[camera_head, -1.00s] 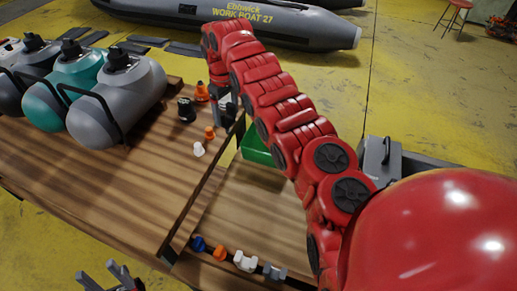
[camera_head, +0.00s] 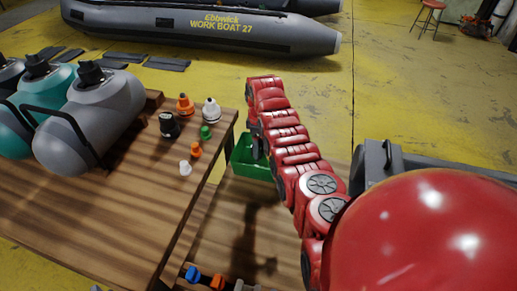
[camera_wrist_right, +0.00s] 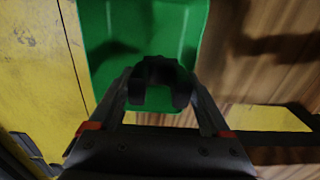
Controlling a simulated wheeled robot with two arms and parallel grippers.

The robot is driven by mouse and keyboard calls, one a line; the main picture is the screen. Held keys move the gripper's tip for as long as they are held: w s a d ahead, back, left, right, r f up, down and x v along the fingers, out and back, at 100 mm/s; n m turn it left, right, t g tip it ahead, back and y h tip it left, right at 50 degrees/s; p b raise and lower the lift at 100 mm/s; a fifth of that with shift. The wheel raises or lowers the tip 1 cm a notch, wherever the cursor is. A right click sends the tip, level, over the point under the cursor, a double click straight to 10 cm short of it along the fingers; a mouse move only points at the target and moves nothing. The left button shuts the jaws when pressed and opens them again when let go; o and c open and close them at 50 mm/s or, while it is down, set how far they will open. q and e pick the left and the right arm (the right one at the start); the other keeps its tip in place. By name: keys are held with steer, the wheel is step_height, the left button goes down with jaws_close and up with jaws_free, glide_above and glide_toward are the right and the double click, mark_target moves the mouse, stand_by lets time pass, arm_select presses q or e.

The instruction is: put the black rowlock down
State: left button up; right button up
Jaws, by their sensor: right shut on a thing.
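The black rowlock (camera_wrist_right: 158,78) is a dark U-shaped piece between the two fingers of my right gripper (camera_wrist_right: 158,95) in the right wrist view. The gripper is shut on it. Below it is a green bin (camera_wrist_right: 100,50), so the rowlock is held over the bin's near end in that view. In the head view my right gripper (camera_head: 257,148) points down at the green bin (camera_head: 242,168), and the rowlock is hard to make out. Of my left gripper only a sliver (camera_head: 95,288) shows at the bottom edge.
On the wooden table (camera_head: 110,215) stand several valves, among them a black one (camera_head: 169,125), a white one (camera_head: 211,110) and an orange one (camera_head: 185,105). Grey and teal tanks (camera_head: 95,115) are at left. Small coloured parts (camera_head: 205,278) lie along the lower bench's front.

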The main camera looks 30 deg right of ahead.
steer(key=shift+f, duration=1.2)
steer(key=shift+f+b, duration=0.65)
steer(key=o, duration=1.2)
steer(key=shift+r, duration=0.1)
steer(key=shift+o, duration=0.2)
steer(key=shift+r+p, duration=0.65)
step_height(320, 180, up, 12)
steer(key=shift+b, duration=0.4)
